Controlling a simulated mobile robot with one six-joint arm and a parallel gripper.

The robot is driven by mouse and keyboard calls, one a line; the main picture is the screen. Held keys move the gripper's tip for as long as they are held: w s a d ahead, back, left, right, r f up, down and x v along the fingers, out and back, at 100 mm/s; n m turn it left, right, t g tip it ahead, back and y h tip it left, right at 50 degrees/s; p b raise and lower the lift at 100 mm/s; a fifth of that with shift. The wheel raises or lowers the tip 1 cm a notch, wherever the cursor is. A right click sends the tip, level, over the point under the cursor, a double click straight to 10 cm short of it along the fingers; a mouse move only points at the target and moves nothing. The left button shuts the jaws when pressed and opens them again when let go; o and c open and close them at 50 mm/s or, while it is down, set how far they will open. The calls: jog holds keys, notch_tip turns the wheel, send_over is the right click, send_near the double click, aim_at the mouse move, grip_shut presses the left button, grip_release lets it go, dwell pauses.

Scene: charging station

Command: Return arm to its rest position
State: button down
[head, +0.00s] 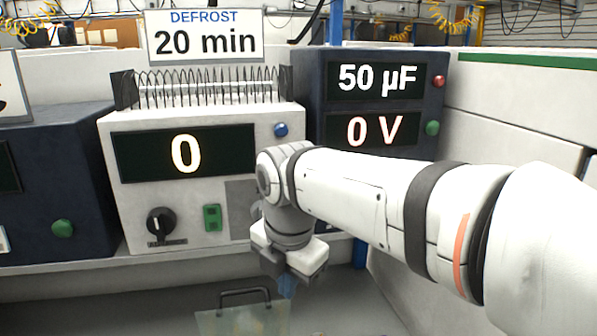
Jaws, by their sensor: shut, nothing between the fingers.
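My white and grey arm reaches in from the right edge of the head view and bends down at its wrist in front of the consoles. My gripper (285,280) is at the lower end of the wrist, pointing down, shut and empty. Its fingers are small and partly hidden by the wrist. It hangs in front of the shelf's edge, apart from the controls as far as I can see.
A white console (190,130) reads 0, with a black knob (161,222) and green switch (212,217). A "DEFROST 20 min" sign (206,36) stands above it. A dark unit (375,75) reads 50 µF and 0 V. A handled translucent object (240,318) is below.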

jog(key=s+d+f+m, duration=0.3)
jog(key=d+f+m, duration=0.2)
jog(key=d+m, duration=0.4)
jog(key=s+d+f+m, duration=0.4)
jog(key=d+f+m, duration=0.2)
jog(key=m, duration=1.3)
jog(key=d, duration=0.2)
jog(key=shift+s+d+f+m+t, duration=0.2)
jog(key=shift+s+d+m+t, duration=0.1)
jog(key=shift+d+t, duration=0.1)
jog(key=c, duration=2.2)
grip_release()
jog(key=shift+a, duration=0.1)
